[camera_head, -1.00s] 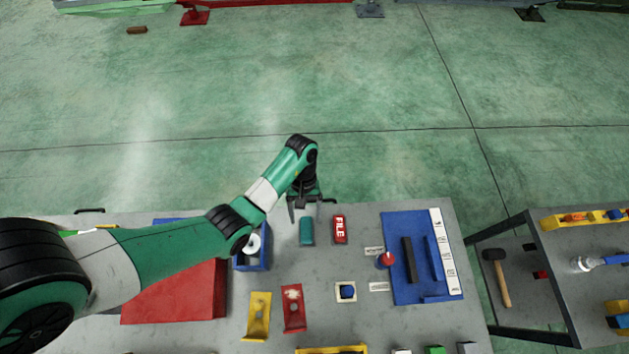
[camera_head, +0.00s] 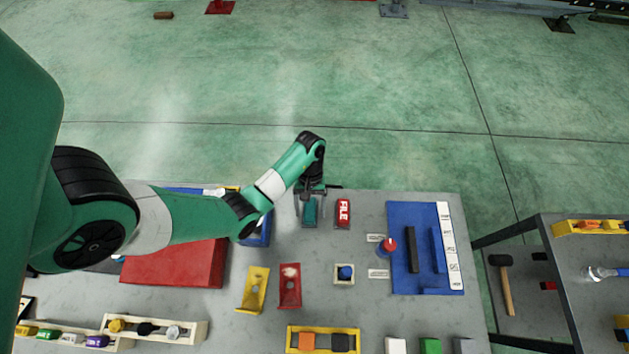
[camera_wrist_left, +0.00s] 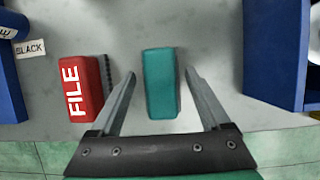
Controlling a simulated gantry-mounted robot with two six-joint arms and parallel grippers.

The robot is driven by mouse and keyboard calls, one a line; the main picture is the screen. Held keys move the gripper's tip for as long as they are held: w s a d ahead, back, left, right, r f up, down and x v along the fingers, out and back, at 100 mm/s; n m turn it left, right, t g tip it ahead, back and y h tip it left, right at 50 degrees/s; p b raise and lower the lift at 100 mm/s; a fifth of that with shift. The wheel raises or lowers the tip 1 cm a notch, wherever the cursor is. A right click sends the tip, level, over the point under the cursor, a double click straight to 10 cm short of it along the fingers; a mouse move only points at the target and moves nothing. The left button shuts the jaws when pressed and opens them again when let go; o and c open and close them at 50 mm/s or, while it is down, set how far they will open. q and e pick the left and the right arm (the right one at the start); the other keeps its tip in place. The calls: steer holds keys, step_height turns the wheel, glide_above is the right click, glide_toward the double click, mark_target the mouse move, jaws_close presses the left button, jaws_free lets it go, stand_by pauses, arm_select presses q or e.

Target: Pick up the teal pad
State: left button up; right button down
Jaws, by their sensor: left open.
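The teal pad (camera_head: 310,212) lies on the grey table near its far edge. In the left wrist view the teal pad (camera_wrist_left: 160,82) is a block lying lengthwise between the two fingers, with a gap on each side. My left gripper (camera_head: 312,193) is open and sits over the far end of the pad. In the left wrist view the left gripper's fingers (camera_wrist_left: 160,88) are spread on either side of it, not visibly touching it. My right gripper is not in view.
A red block marked FILE (camera_head: 343,213) lies just right of the pad, close to one finger in the left wrist view. A blue bin (camera_head: 262,232) stands to the left. A blue mat (camera_head: 399,270) with bars lies further right.

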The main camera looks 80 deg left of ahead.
mark_target(310, 213)
arm_select(q)
jaws_close()
steer(key=shift+r, duration=0.1)
stand_by(0.3)
step_height(310, 213, up, 4)
steer(key=p, duration=0.4)
steer(key=s+d+r+p, duration=0.8)
steer(key=s+d+p, duration=0.2)
steer(key=shift+r, duration=0.4)
